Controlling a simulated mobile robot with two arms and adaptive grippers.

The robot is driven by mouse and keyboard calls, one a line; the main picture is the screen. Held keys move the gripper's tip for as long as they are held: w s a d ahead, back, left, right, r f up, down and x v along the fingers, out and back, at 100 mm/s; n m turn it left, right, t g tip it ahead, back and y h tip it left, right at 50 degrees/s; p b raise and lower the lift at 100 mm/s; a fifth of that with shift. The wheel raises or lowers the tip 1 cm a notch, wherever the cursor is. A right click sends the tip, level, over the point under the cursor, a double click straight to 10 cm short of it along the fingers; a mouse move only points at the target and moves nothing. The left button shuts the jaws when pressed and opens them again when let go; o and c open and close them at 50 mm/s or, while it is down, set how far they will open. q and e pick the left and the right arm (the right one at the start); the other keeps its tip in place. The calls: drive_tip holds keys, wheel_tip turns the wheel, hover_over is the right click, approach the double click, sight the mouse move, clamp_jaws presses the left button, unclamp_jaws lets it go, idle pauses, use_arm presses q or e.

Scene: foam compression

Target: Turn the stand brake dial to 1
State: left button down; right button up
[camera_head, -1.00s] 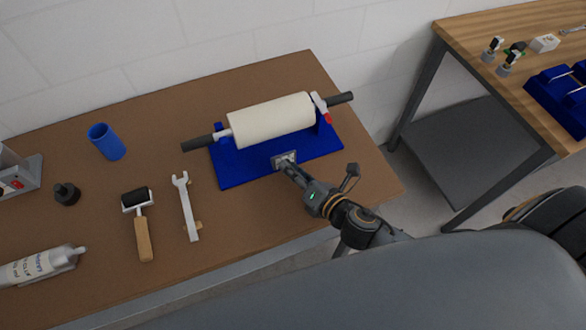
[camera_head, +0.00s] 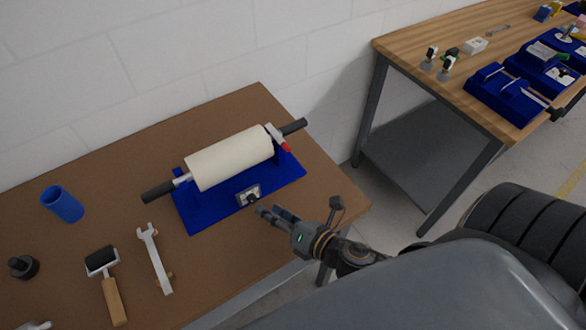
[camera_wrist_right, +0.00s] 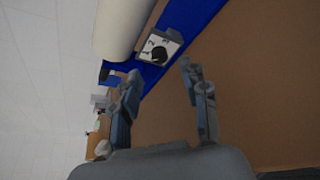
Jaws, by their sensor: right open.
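The brake dial (camera_head: 250,197) is a small dark knob on a pale plate at the front edge of the blue stand (camera_head: 192,216). It also shows in the right wrist view (camera_wrist_right: 158,53), ahead of the fingers; its setting is too small to read. The stand carries a cream foam roll (camera_head: 230,158) on a dark-ended bar. My right gripper (camera_head: 270,212) is open and empty, just in front of the dial and apart from it. Its spread fingers also show in the right wrist view (camera_wrist_right: 160,85). My left gripper is not in view.
A grey wrench (camera_head: 154,258), a hand roller (camera_head: 107,285) and a blue cup (camera_head: 62,204) stand or lie left of the stand. A second wooden table (camera_head: 440,70) with blue fixtures is at the right, past a gap. The brown tabletop right of the stand is clear.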

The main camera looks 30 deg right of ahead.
drive_tip(key=shift+v, duration=3.6)
